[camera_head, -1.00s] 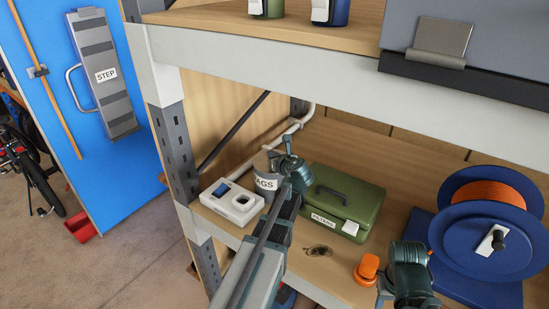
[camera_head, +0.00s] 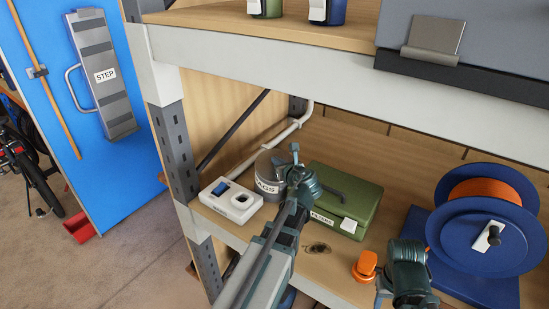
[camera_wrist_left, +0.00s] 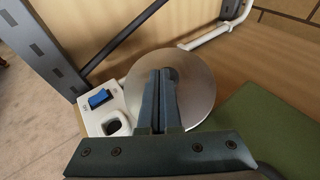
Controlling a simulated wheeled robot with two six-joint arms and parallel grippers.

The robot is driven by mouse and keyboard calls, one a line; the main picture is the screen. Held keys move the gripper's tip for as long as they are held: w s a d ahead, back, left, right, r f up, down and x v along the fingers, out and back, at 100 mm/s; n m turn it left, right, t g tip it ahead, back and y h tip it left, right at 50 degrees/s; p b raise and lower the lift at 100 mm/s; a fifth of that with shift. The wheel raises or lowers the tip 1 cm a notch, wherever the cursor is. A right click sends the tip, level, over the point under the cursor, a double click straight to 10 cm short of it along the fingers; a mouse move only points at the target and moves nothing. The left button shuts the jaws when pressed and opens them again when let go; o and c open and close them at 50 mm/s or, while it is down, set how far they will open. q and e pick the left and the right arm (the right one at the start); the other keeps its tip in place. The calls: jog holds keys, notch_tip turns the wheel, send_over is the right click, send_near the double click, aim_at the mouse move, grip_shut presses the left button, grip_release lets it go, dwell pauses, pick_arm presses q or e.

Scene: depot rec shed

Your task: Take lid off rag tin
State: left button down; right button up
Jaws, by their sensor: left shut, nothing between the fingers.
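The grey rag tin (camera_head: 265,185), with its label partly covered, stands on the lower shelf. Its round metal lid (camera_wrist_left: 199,85) fills the middle of the left wrist view and lies flat on top of the tin; it also shows in the head view (camera_head: 267,161). My left gripper (camera_head: 295,150) is shut and empty, its fingers (camera_wrist_left: 160,74) in front of the lid. They hide the lid's middle; a small darker shape shows beside the tips. I cannot tell whether they touch. My right gripper (camera_head: 384,292) is low at the right, its fingers unclear.
A white box (camera_head: 231,201) with a blue switch is left of the tin. A green case (camera_head: 345,190) stands close at right. An orange object (camera_head: 365,266) and a blue cable reel (camera_head: 485,225) are farther right. An upright post (camera_head: 172,150) and the upper shelf edge (camera_head: 330,90) limit room.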

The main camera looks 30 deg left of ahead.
pick_arm(q)
jog(key=shift+f, duration=0.45)
jog(key=shift+w+r+p, duration=0.1)
jog(key=shift+r+p, duration=0.45)
jog(key=shift+p, duration=0.2)
jog(key=shift+w+a+f, duration=0.1)
jog(key=shift+w+a, duration=0.05)
jog(key=shift+w, duration=0.1)
jog(key=shift+r+p, duration=0.3)
jog(key=shift+s+d+r, duration=0.1)
jog(key=shift+s+d, duration=0.2)
jog(key=s+d, duration=0.7)
jog(key=d, duration=0.1)
jog(key=shift+d, duration=0.4)
